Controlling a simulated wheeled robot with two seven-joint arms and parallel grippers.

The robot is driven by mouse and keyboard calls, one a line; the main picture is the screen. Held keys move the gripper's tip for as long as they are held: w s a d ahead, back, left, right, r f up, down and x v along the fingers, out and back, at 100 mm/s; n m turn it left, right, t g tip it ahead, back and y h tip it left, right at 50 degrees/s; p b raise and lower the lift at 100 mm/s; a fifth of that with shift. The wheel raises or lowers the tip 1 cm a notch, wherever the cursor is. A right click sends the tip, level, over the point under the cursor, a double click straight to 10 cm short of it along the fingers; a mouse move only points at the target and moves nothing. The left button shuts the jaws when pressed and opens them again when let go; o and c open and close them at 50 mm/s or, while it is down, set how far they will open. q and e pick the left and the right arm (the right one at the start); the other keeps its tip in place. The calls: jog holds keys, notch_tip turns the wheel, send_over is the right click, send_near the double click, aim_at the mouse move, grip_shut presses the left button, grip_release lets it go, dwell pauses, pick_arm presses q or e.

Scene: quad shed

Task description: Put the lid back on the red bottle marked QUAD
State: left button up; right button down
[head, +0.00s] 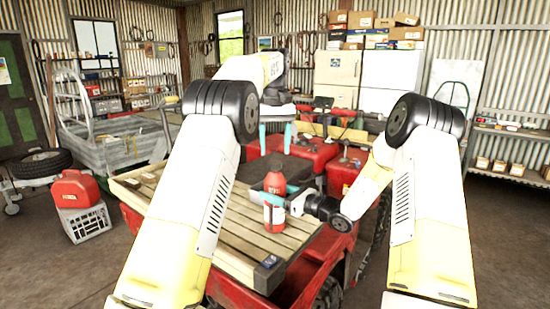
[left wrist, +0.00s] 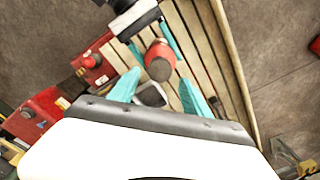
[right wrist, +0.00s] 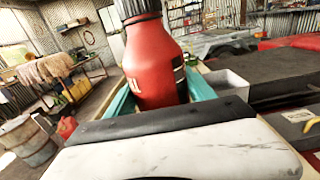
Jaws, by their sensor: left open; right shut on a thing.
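The red bottle (head: 274,181) is upright at the quad's slatted rack, with its lower body between the teal fingers of my right gripper (head: 273,200). In the right wrist view the bottle (right wrist: 155,60) fills the jaws; it shows part of some white lettering and a dark ribbed part at its cut-off top. My left gripper (head: 275,139) is open and empty above the bottle, fingers pointing down. I cannot make out a separate lid.
The slatted wooden rack (head: 235,228) is mostly clear at the front. A small grey open tray (left wrist: 151,95) is beside the bottle. Red quad bodywork (head: 310,152) is behind. A red can (head: 75,189) sits on a white crate (head: 84,222) at the left.

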aim_at(275, 162)
pick_arm(q)
jog(key=shift+f, duration=2.35)
grip_shut()
jog(key=shift+o, duration=0.7)
grip_release()
jog(key=shift+r, duration=3.75)
